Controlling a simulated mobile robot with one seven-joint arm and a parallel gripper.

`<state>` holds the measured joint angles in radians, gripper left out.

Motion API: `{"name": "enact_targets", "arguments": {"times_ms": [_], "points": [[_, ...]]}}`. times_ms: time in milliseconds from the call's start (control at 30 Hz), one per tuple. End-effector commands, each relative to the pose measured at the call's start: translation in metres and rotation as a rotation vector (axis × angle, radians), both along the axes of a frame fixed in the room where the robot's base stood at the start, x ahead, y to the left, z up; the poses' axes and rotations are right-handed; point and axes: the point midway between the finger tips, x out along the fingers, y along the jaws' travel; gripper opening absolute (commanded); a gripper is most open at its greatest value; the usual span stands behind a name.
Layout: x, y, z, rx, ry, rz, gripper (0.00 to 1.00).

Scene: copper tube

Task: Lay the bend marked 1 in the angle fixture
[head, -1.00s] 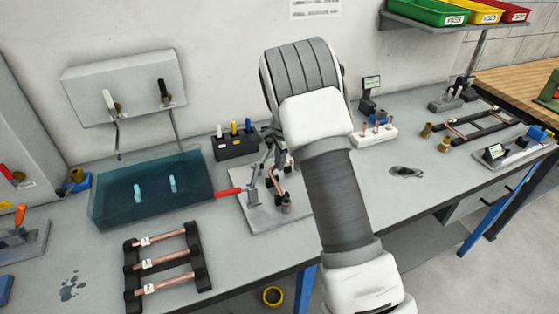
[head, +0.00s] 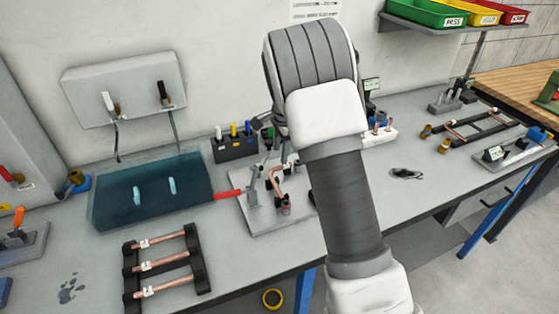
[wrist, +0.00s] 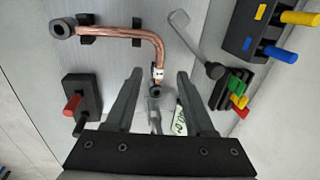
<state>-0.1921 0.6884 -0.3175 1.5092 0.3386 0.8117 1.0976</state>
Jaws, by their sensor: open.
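My gripper (wrist: 159,72) is open; its two dark fingers are apart with nothing gripped between them. A copper bend (wrist: 120,32) with a white tag lies ahead of the fingertips, its tagged end close to the gap between them. The tag's number is too small to read. The bend has a black collar at its left end. In the head view this bend (head: 277,176) is on a grey plate (head: 262,218) with small upright blocks, which seems to be the angle fixture.
A rack (head: 203,268) with several tagged straight copper tubes stands at front left. A blue translucent tank (head: 150,190) is behind it. A black holder (head: 236,148) with coloured handles stands behind the plate. The bench to the right of the plate has free room.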

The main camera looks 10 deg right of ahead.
Motion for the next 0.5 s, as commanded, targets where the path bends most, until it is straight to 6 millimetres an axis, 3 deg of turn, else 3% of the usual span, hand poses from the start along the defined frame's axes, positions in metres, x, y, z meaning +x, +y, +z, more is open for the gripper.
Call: {"name": "enact_targets", "arguments": {"times_ms": [100, 300, 500], "points": [[-0.005, -0.001, 0.032, 0.001, -0.005, 0.0, 0.54], [-0.013, -0.002, 0.076, 0.001, -0.003, 0.0, 0.54], [-0.019, -0.004, 0.103, 0.0, -0.001, 0.0, 0.54]]}}
